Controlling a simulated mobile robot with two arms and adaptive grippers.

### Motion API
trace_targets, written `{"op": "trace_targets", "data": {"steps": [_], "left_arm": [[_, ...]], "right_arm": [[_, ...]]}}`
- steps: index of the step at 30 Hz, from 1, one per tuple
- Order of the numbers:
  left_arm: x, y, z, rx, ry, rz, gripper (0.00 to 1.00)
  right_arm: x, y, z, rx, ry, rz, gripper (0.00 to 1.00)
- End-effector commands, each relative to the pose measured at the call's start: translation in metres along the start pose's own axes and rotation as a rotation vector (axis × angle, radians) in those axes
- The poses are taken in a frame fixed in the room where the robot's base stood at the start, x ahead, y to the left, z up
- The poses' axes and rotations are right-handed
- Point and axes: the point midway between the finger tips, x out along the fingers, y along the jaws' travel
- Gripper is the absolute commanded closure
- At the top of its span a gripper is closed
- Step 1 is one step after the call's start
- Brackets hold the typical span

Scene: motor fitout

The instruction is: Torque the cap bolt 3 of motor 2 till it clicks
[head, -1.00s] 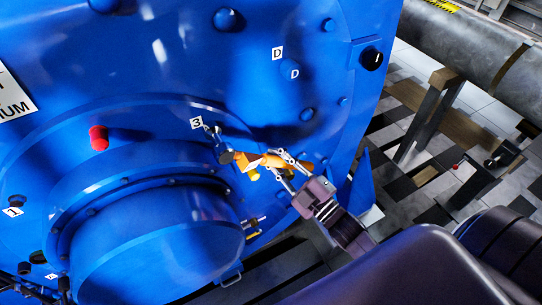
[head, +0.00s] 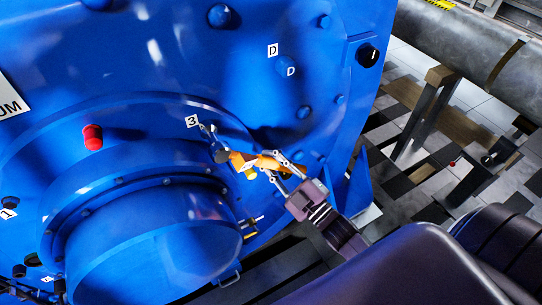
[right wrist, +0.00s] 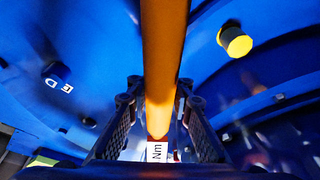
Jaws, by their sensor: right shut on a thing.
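The blue motor (head: 190,235) fills the left and middle of the head view. The white label 3 (head: 192,121) is on its face. Just below right of it is the dark head of the torque wrench (head: 219,152), at the cap bolt 3 spot; the bolt is mostly hidden, so I cannot tell how it is seated. My right gripper (head: 272,166) is shut on the wrench's orange handle. In the right wrist view, the handle (right wrist: 163,65) runs between the fingers, with a white "Nm" tag (right wrist: 156,151) near them. My left gripper is not in view.
A red cap (head: 92,137) sticks out left of label 3. A yellow-ended bolt (right wrist: 235,41) shows in the right wrist view. A grey pipe (head: 470,45) on a stand is at the right.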

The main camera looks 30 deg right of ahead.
Motion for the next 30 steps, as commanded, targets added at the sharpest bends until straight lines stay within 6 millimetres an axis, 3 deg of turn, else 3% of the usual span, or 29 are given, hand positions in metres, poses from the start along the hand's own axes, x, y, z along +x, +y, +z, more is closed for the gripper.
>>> {"op": "trace_targets", "data": {"steps": [30], "left_arm": [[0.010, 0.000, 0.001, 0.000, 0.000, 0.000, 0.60]], "right_arm": [[0.001, -0.014, -0.004, 0.102, 0.008, 0.034, 1.00]]}}
